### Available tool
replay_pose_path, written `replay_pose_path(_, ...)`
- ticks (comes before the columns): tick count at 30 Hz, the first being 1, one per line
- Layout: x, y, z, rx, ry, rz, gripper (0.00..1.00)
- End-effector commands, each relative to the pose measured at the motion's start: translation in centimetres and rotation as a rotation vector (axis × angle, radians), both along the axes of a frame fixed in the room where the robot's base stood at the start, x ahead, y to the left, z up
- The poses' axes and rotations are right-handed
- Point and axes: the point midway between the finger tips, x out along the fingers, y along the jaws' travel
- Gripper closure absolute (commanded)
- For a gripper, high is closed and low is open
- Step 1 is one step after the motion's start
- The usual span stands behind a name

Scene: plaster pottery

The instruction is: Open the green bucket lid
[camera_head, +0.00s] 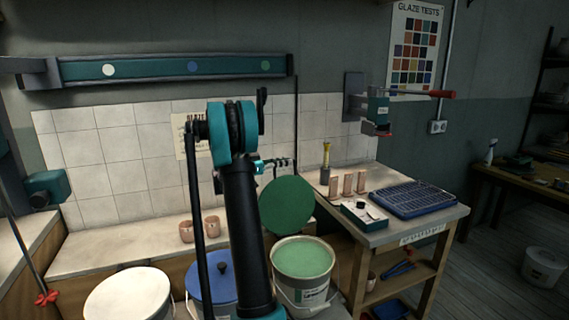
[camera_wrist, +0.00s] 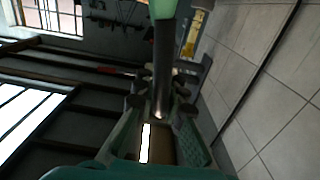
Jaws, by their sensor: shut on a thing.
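The green lid (camera_head: 287,205) is off the bucket's rim and stands steeply tilted, its round face showing, above the back of the green bucket (camera_head: 303,258). The bucket is open at the top and shows pale green contents. My gripper (camera_head: 276,164) is at the lid's upper edge, partly hidden behind my arm. In the wrist view my gripper (camera_wrist: 160,105) is shut on a slim part of the lid, with a green piece (camera_wrist: 163,8) at the top of the picture. The exact grip point is hard to make out.
A blue-lidded bucket (camera_head: 213,283) and a white-lidded bucket (camera_head: 128,294) stand left of the green one. Pink cups (camera_head: 186,231) sit on the ledge behind.

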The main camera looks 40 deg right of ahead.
Motion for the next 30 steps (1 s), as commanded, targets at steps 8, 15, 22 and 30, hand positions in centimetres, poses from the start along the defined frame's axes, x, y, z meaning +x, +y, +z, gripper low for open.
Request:
replay_pose_path(8,-1.1,0.3,0.2,-0.007,-0.031,-0.002,1.0)
replay_pose_path(15,-5.3,1.3,0.5,-0.039,-0.161,-0.003,1.0)
replay_pose_path(22,-6.9,1.7,0.6,-0.052,-0.217,-0.002,1.0)
replay_pose_path(30,-6.9,1.7,0.6,-0.052,-0.216,-0.002,0.86)
